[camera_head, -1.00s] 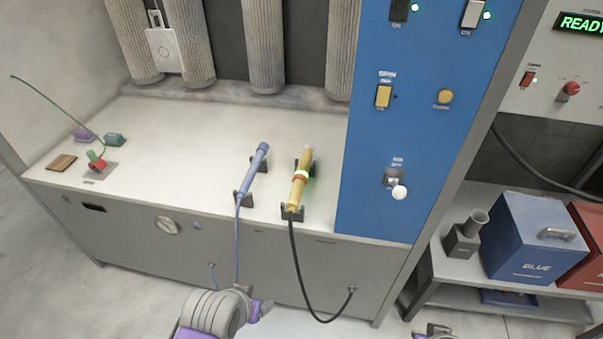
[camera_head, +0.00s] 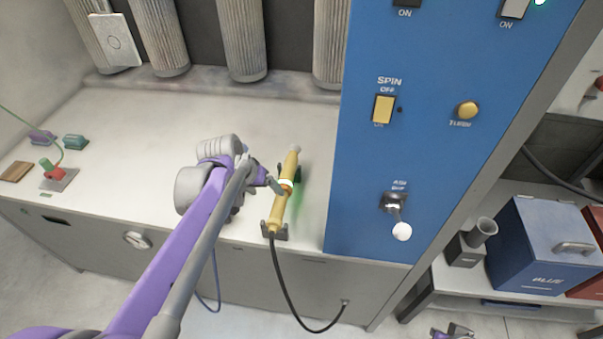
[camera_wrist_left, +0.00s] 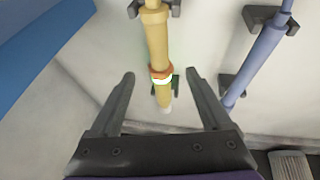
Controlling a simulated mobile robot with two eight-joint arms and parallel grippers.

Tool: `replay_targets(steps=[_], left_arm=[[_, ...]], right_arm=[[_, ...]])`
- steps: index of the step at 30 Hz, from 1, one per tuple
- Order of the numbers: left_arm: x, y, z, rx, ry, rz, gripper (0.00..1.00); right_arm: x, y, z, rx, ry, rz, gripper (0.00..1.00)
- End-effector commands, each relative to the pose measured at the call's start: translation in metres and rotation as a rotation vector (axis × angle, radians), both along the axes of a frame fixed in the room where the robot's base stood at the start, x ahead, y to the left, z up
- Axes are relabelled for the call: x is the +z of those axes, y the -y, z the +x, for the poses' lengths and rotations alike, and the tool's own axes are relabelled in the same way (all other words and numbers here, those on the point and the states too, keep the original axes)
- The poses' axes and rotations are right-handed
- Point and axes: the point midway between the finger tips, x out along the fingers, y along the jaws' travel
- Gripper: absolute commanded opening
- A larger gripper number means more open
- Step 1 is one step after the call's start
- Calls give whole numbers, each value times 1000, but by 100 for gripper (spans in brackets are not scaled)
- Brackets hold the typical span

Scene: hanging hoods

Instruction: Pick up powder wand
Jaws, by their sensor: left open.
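A yellow wand (camera_head: 281,205) with an orange-red collar and a pale glowing ring rests in dark cradles on the bench, its black hose hanging down the front. It also shows in the wrist view (camera_wrist_left: 157,40). My left gripper (camera_head: 272,182) is open over the bench beside the wand's collar. In the wrist view its fingers (camera_wrist_left: 160,75) stand apart on either side of the collar, with no visible grip on it. A blue wand (camera_wrist_left: 262,50) lies parallel in its own cradles; my left arm hides it in the head view. Part of my right gripper (camera_head: 452,332) shows at the bottom edge.
A blue panel (camera_head: 430,150) with switches and a white-knobbed lever (camera_head: 400,229) rises right of the yellow wand. Ribbed filter columns (camera_head: 243,40) hang behind the bench (camera_head: 120,110). A blue box (camera_head: 540,245) stands on the right shelf. The bench's middle left is clear.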

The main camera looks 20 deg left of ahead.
Motion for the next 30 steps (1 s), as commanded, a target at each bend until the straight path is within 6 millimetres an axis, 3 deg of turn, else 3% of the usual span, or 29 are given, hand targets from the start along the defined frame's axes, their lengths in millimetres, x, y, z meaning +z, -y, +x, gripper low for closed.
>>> replay_targets(steps=[9, 16, 24, 30], left_arm=[[-42, 3, 20, 1, 0, -1, 82], [-57, 6, 28, -1, 2, -2, 82], [-92, 10, 44, 0, 0, -1, 82], [-96, 11, 46, 1, 0, -1, 82]], right_arm=[[-7, 0, -2, 0, -4, 0, 0], [-7, 0, -2, 0, -4, 0, 0], [-8, 0, -3, 0, -5, 0, 0], [-9, 0, -3, 0, -5, 0, 0]])
